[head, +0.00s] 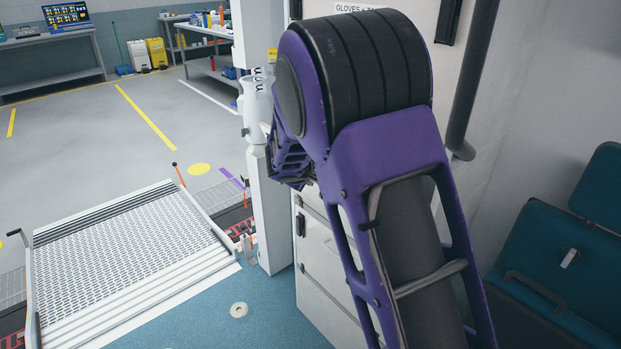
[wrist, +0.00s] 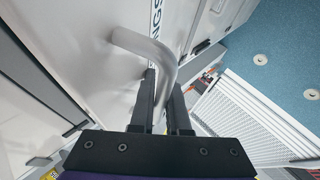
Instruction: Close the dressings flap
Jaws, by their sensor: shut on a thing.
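In the wrist view, a pale grey tubular handle (wrist: 150,45) curves out from a white panel. Black lettering ending in "NGS" runs beside it, so this panel looks like the dressings flap (wrist: 85,50). My gripper (wrist: 164,88) is shut on the handle, with one dark finger on each side of the bar. How far the flap stands open cannot be told from this view. In the head view my purple arm hides the flap, the handle and the gripper's fingers.
A white cabinet (head: 325,250) with drawer fronts stands behind my arm. A dark vertical rail (head: 472,80) is to its right, and a teal seat (head: 560,270) at far right. The metal ramp (head: 125,250) lies at left. Blue floor (head: 275,315) is clear in front.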

